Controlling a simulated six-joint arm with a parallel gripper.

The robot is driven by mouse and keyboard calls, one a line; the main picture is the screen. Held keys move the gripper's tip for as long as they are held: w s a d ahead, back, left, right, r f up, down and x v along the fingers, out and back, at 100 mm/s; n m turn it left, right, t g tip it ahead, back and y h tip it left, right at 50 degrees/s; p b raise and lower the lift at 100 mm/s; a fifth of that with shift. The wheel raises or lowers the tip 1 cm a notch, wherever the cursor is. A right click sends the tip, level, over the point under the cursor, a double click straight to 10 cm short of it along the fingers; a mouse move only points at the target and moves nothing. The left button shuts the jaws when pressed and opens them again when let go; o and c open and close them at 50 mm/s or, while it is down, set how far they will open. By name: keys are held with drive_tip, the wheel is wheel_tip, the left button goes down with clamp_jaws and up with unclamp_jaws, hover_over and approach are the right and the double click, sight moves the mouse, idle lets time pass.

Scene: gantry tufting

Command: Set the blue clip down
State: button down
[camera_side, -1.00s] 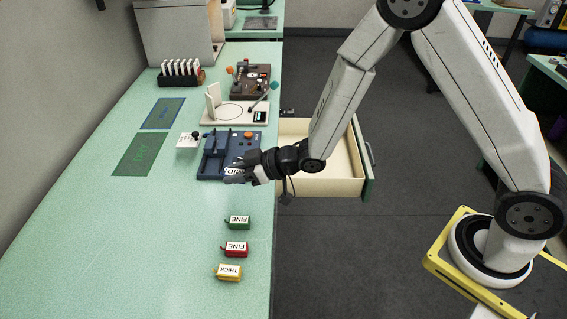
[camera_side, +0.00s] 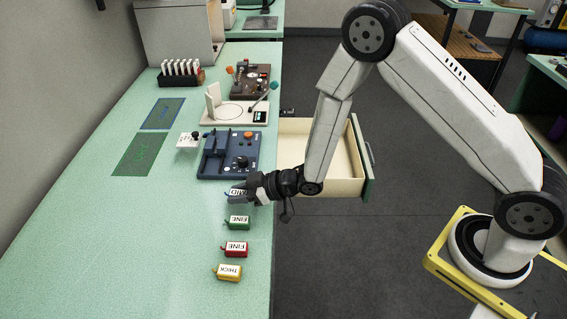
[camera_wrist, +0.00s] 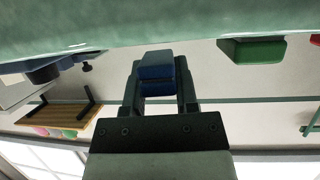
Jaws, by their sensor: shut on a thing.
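The blue clip (camera_side: 237,192), with a white label reading MID, is held in my gripper (camera_side: 246,193) in the side view. In the wrist view the blue clip (camera_wrist: 156,72) sits between the two fingers of my gripper (camera_wrist: 160,85), which is shut on it. My gripper is low over the bench's right edge, between the blue machine and the green clip (camera_side: 237,222). The green clip also shows in the wrist view (camera_wrist: 253,50). I cannot tell whether the blue clip touches the bench (camera_side: 150,245).
A red clip (camera_side: 235,249) and a yellow clip (camera_side: 229,272) lie in line below the green one. The blue machine (camera_side: 215,165) stands behind my gripper. An open drawer (camera_side: 335,160) juts out to the right. The bench's left front is clear.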

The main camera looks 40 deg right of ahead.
drive_tip(key=shift+f, duration=1)
drive_tip(key=shift+f, duration=0.2)
drive_tip(key=shift+c, duration=1.8)
unclamp_jaws()
drive_tip(key=shift+s+d, duration=0.1)
drive_tip(key=shift+v, duration=3.8)
drive_tip(key=shift+d, duration=0.1)
